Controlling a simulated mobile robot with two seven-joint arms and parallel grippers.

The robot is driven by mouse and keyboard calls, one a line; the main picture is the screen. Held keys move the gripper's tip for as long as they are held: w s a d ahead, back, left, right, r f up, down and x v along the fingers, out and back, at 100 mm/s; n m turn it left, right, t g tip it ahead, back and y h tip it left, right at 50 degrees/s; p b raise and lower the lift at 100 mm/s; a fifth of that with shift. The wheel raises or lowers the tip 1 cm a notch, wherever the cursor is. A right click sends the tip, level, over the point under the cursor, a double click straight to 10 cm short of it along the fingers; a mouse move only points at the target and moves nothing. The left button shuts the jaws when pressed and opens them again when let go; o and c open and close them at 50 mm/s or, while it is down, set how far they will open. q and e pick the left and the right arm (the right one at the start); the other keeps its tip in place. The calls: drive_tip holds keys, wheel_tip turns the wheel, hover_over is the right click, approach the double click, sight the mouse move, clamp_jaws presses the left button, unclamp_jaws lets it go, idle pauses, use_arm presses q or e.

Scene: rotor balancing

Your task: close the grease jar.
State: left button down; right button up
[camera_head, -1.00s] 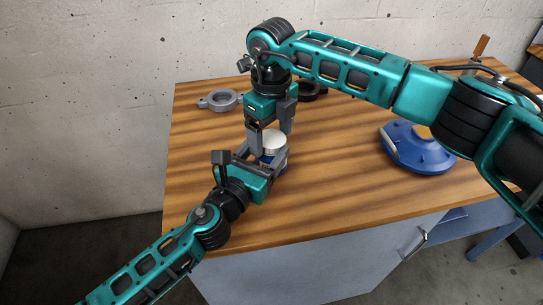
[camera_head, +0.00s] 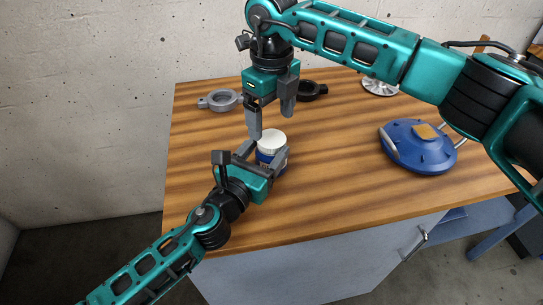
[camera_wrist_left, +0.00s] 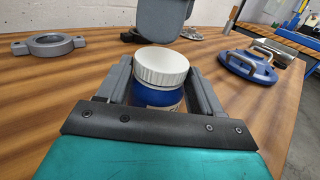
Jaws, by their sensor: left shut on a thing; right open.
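The grease jar (camera_head: 266,157) is blue with a pale label and stands upright on the wooden table. My left gripper (camera_head: 264,158) is shut on the jar's blue body (camera_wrist_left: 160,98), one finger on each side. My right gripper (camera_head: 271,120) is open and empty, above the lid and apart from it, fingers pointing down. How tightly the lid sits cannot be told.
A grey ring clamp (camera_head: 219,100) lies at the back left, and a dark ring (camera_head: 311,91) behind my right gripper. A blue round device with handles (camera_head: 419,147) sits at the right. A silver disc (camera_head: 379,87) is at the back. The table front (camera_head: 330,205) is clear.

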sight(271, 139)
wheel_tip(271, 139, up, 4)
drive_tip(key=n, duration=0.6)
drive_tip(key=shift+f, duration=0.25)
drive_tip(key=shift+f, duration=4.05)
drive_tip(key=shift+c, duration=0.3)
drive_tip(key=c, duration=1)
drive_tip(key=m, duration=0.6)
drive_tip(key=shift+c, duration=0.2)
drive_tip(key=shift+s, duration=0.1)
